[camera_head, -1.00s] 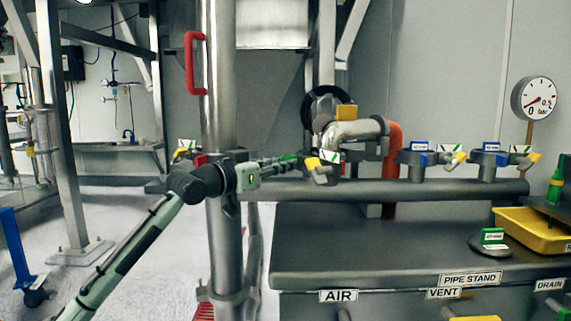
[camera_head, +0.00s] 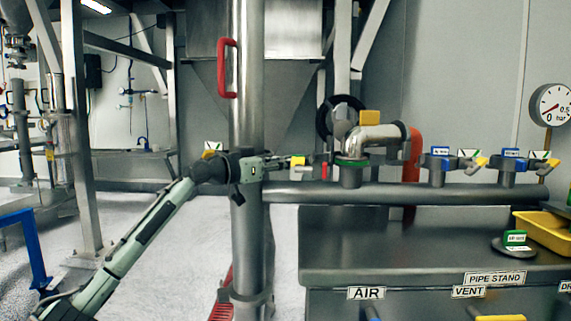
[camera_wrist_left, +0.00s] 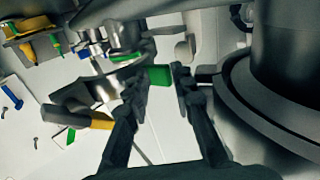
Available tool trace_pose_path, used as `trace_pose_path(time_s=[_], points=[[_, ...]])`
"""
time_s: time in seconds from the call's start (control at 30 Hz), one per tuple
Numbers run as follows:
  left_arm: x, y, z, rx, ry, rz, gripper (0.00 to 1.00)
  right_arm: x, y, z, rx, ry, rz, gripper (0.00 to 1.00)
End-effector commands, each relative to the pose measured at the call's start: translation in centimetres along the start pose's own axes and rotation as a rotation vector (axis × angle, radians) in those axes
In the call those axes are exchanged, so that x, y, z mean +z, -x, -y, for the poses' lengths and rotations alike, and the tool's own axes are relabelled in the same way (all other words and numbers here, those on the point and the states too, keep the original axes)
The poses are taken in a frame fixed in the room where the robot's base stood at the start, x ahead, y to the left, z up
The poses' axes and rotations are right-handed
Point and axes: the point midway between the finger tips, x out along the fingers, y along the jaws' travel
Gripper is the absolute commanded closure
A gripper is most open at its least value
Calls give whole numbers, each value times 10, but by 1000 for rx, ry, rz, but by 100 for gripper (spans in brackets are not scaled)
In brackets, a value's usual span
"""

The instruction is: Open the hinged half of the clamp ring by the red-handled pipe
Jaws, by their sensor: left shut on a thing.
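The red-handled pipe (camera_head: 248,100) stands upright with its red handle (camera_head: 228,68) on the left side. To its right, a metal elbow (camera_head: 375,135) sits on a short stub with a green ring (camera_head: 350,162) exposed at the joint. The clamp's hinged half, with a yellow-tipped lever (camera_head: 298,161), stands swung out to the left of this joint. In the left wrist view, the lever (camera_wrist_left: 75,118) hangs beside the gripper. My left gripper (camera_wrist_left: 158,77) is shut on a green tab (camera_wrist_left: 159,75), apparently part of the clamp. My right gripper is not in view.
A horizontal pipe (camera_head: 400,193) runs under the joint, with two more clamps (camera_head: 437,165) to the right. The grey bench top (camera_head: 400,250) is mostly clear.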

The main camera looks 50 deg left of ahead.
Motion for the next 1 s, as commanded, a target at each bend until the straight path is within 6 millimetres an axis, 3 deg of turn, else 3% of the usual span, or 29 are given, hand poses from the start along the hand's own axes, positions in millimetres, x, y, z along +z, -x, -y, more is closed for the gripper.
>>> trace_pose_path(time_s=[0.03, 0.37, 0.4, 0.43, 1.0], points=[[-8, -2, -2, 1, -5, -16, 100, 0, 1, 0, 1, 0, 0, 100], [-8, -3, -5, 8, -3, -16, 100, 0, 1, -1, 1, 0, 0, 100], [-8, -3, -6, 8, -3, -16, 72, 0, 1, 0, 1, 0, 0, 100], [-8, -3, -6, 9, -3, -16, 70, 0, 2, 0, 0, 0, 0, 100], [-2, -2, -4, 6, 1, -7, 70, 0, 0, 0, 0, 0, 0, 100]])
